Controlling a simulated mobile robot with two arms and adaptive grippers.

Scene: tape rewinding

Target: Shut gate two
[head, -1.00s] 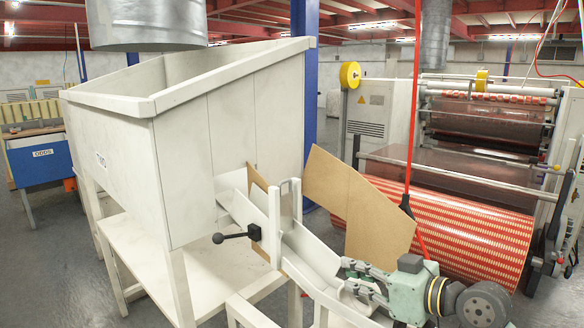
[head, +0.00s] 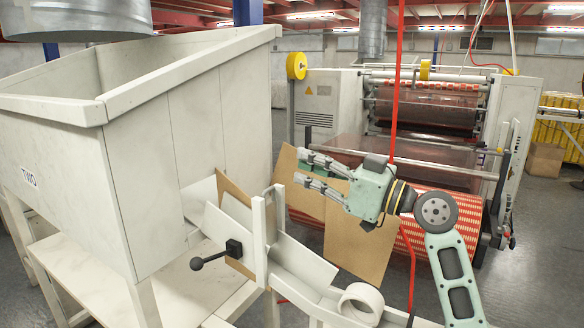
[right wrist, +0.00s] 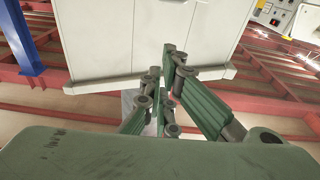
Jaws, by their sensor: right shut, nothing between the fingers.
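The white hopper marked TWO (head: 140,150) fills the left of the head view. At its outlet stands gate two, a white upright frame (head: 260,235) across the sloping chute (head: 300,268). A black lever with a ball knob (head: 205,260) sticks out to the left, low on the frame. I cannot tell how far the gate is open. My right gripper (head: 304,170) is shut and empty, pointing left above the chute, apart from the lever. Its fingers also show in the right wrist view (right wrist: 162,100). My left gripper is not in view.
Brown boards (head: 355,240) flank the chute. A white roll (head: 362,303) lies at the chute's lower end. A red cable (head: 396,90) hangs close behind my right gripper. A printing machine with a red striped roll (head: 465,215) stands behind.

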